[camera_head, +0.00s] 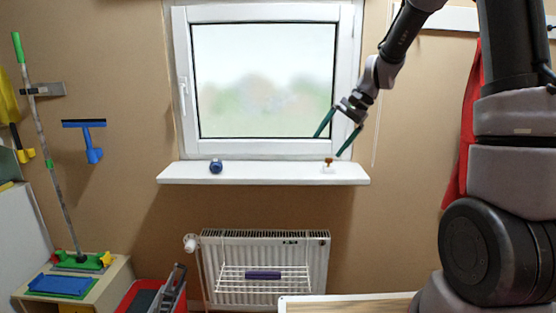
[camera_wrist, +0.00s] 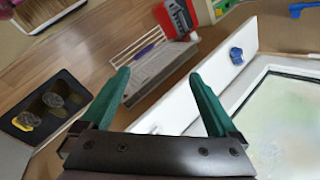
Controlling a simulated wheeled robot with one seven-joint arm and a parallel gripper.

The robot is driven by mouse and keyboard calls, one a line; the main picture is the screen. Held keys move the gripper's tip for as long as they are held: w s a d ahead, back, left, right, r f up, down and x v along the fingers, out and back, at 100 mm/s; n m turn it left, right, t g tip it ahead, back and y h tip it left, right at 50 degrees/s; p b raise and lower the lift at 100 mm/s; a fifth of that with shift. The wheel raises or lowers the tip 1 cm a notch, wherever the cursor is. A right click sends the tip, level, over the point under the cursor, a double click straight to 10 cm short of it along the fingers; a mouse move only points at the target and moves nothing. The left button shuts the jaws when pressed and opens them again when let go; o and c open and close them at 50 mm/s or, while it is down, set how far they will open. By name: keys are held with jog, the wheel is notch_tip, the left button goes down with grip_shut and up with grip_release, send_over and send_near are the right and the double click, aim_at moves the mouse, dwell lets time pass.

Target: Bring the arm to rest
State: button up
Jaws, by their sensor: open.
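My gripper (camera_head: 327,146) is open, its two green fingers spread apart, in front of the window just above the right end of the white sill (camera_head: 270,174). A small white and brown item (camera_head: 328,169) stands on the sill just below the fingertips. In the wrist view the open fingers (camera_wrist: 160,74) show nothing clearly held between them. My arm reaches in from the upper right of the head view.
A blue round object (camera_head: 216,166) stands on the sill's left part. Below is a radiator (camera_head: 215,290) with a wire rack holding a purple item (camera_head: 263,275). A red cloth (camera_head: 467,125) hangs near my arm. A wooden surface (camera_head: 350,304) lies at the bottom.

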jog(key=s+d+r+n+t+h, duration=0.1)
jog(key=s+d+r+t, duration=0.1)
jog(key=s, duration=0.5)
jog(key=s+d+r+n+t+h, duration=0.1)
jog(key=s+d+r+t+h, duration=0.1)
jog(key=s+d+r, duration=0.2)
jog(key=s+d+r+t+h, duration=0.1)
jog(key=s+d+r+t, duration=0.1)
jog(key=s+r, duration=0.5)
jog(key=s+d, duration=0.1)
jog(key=s, duration=0.4)
jog(key=shift+d+r+n, duration=0.15)
jog(key=shift+r+n, duration=0.05)
jog(key=shift+n, duration=0.2)
jog(key=shift+s+r, duration=0.3)
jog(key=shift+s, duration=0.15)
